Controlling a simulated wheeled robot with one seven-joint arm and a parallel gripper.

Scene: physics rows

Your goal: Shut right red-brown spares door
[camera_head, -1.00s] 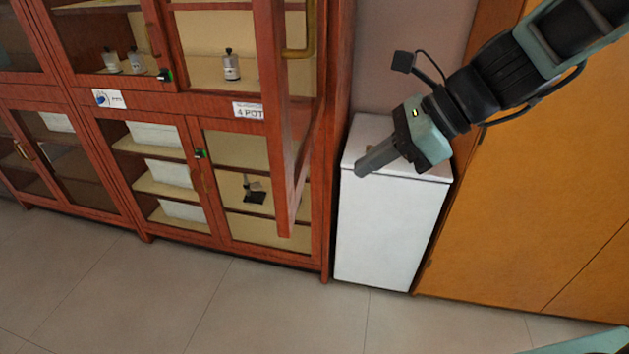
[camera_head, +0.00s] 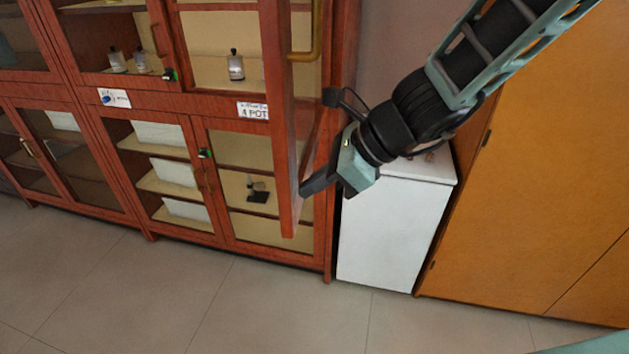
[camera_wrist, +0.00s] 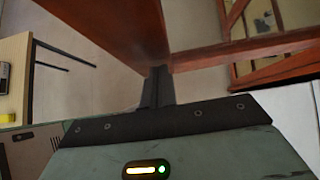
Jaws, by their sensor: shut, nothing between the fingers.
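A red-brown glass-fronted cabinet (camera_head: 145,104) fills the left of the head view. Its upper right door (camera_head: 286,130) stands open, seen nearly edge-on, with a brass handle (camera_head: 303,55). My gripper (camera_head: 306,188) is shut and empty, its tip at the lower part of the open door, on its right side. In the wrist view the shut fingers (camera_wrist: 157,88) point at the red-brown door frame (camera_wrist: 120,30). I cannot tell whether they touch it.
A white low unit (camera_head: 390,230) stands right of the cabinet, below my arm. A wooden cupboard (camera_head: 550,180) is farther right. Bottles (camera_head: 236,66) stand on the shelf behind the open door. The tiled floor (camera_head: 120,290) in front is clear. A table (camera_wrist: 14,75) shows in the wrist view.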

